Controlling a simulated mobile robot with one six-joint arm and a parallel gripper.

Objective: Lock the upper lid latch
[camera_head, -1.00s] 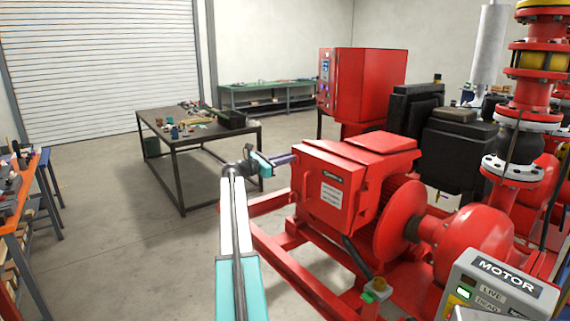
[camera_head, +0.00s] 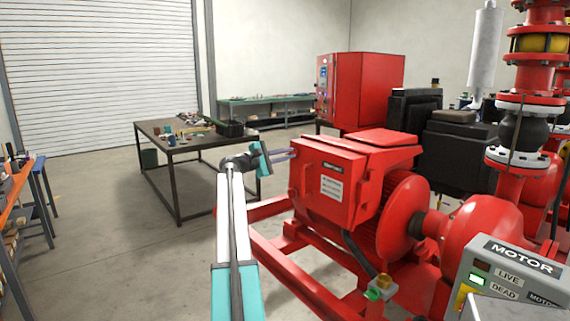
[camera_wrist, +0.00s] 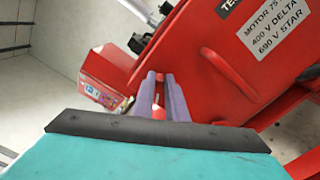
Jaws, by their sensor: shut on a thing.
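The red motor terminal box (camera_head: 322,185) with its labelled lid stands right of the middle in the head view. My gripper (camera_head: 290,153) reaches its upper left edge from the left. In the wrist view the lid (camera_wrist: 200,50) fills the upper middle, with a red bar handle (camera_wrist: 229,73) to the right of my fingers. My gripper (camera_wrist: 160,77) has its two purple fingers close together on a small red piece (camera_wrist: 158,94), most likely the upper lid latch. The fingers hide most of it, and its angle cannot be told.
A grey motor isolator box (camera_head: 505,275) stands at the front right. Red skid rails (camera_head: 290,265) run below the terminal box. A dark workbench (camera_head: 190,145) with loose items stands behind left. The floor between bench and skid is free.

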